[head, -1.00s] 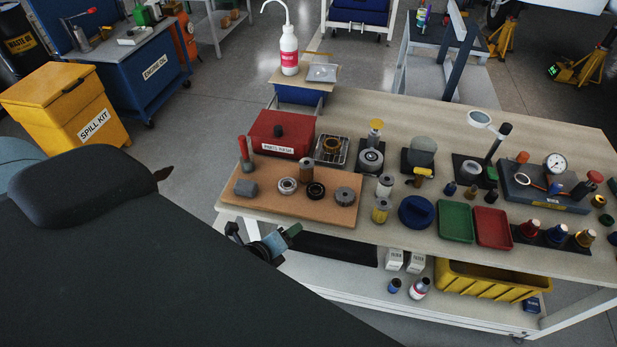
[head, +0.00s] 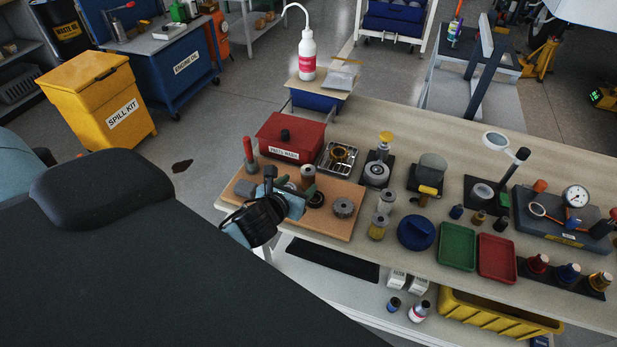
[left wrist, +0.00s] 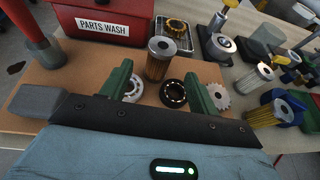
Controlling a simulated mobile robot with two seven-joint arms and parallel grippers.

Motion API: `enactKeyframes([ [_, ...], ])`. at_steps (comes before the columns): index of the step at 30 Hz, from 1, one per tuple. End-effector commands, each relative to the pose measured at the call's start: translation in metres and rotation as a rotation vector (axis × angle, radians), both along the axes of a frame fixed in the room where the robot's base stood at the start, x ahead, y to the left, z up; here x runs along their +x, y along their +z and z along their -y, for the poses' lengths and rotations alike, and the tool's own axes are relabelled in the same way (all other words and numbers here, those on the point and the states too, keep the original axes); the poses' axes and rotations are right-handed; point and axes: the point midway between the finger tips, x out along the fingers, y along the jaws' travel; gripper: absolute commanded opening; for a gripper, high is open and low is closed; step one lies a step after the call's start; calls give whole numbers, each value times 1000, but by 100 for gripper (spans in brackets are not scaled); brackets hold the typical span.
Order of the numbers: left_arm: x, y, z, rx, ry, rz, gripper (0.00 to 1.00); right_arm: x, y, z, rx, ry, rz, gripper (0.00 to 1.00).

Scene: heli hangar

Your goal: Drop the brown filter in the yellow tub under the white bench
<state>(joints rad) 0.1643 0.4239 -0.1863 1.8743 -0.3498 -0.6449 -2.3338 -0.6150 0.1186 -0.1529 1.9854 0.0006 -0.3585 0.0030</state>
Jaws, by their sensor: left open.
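The brown filter (head: 307,171), an upright cylinder with a metal top, stands on the brown board (head: 340,226) at the left end of the bench. It also shows in the left wrist view (left wrist: 160,58), just beyond and between my fingertips. My left gripper (head: 291,184) is over the board, its green fingers apart and empty; in the left wrist view (left wrist: 160,80) they point towards the filter. In the head view the gripper stands close to the filter's near side.
Bearings and a gear (head: 343,208) lie around the filter, with the red parts wash box (head: 290,138) behind. Yellowish filters (head: 377,227) stand to the right. Green (head: 458,246) and red trays lie near the front edge. Bottles and small boxes stand left of the tub.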

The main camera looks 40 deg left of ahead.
Motion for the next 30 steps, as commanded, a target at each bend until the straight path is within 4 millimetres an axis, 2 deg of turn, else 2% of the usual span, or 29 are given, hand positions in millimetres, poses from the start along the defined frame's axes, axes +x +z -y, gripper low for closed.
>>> enactKeyframes([
  [4,14,-6,-3,-3,2,-1,61,-5,-5,-3,6,-8,-15,36],
  [11,21,-8,-3,-5,2,1,61,0,-2,-3,8,-10,-4,36],
  [21,59,-21,-10,-6,1,0,61,0,-4,-2,5,-4,-4,36],
  [30,66,-23,-12,-3,0,1,61,0,-4,0,1,-1,-3,36],
])
